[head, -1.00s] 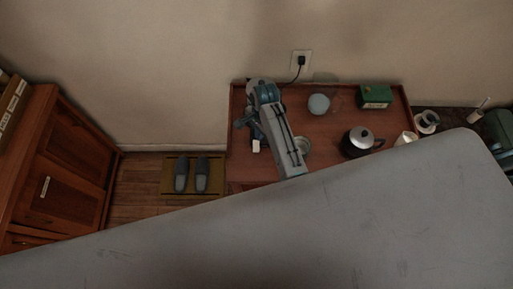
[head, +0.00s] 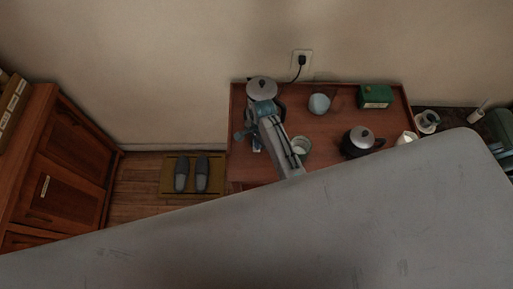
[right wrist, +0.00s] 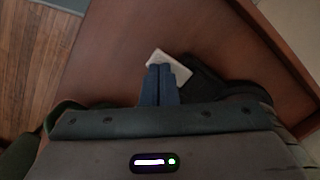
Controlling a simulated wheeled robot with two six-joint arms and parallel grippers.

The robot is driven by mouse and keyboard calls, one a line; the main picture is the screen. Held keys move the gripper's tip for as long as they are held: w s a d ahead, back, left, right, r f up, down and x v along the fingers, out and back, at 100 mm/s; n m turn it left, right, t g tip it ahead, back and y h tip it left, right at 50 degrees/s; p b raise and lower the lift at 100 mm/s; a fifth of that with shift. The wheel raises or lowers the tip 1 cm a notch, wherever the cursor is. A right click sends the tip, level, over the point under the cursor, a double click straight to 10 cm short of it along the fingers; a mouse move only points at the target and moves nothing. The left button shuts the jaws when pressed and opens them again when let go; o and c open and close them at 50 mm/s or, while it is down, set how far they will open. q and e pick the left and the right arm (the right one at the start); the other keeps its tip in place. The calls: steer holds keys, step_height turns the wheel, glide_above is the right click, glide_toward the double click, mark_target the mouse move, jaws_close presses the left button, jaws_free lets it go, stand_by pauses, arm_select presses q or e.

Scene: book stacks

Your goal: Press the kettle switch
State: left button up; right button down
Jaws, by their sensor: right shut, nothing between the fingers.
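An electric kettle (head: 262,86) with a grey lid stands at the back left of the wooden table, partly hidden by my right arm. In the right wrist view, a small pale switch piece (right wrist: 176,67) shows beside a dark part, likely of the kettle. My right gripper (right wrist: 161,69) is shut and empty, its fingertips overlapping the near left edge of the pale piece. Whether they touch it I cannot tell. In the head view the right gripper (head: 254,145) is in front of the kettle, low over the table. My left gripper is not in view.
The wooden table (head: 330,165) also holds a dark pot (head: 357,143), a pale round cup (head: 319,103), a bowl (head: 301,146) beside my arm and a green box (head: 375,95). A plug (head: 302,60) sits in the wall socket. A large grey surface (head: 300,230) fills the foreground.

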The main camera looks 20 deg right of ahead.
stand_by(0.3)
steer(key=shift+f+b, duration=0.4)
steer(key=shift+f, duration=0.4)
steer(key=shift+d, duration=0.1)
steer(key=shift+w+d+r+p, duration=0.1)
steer(key=shift+d+r+p, duration=0.15)
steer(key=shift+p, duration=0.05)
steer(key=shift+w+d+r, duration=0.15)
steer(key=shift+w+d, duration=0.1)
steer(key=shift+d, duration=0.3)
steer(key=shift+w+d+r, duration=0.1)
steer(key=shift+w+d, duration=0.15)
steer(key=shift+d, duration=0.25)
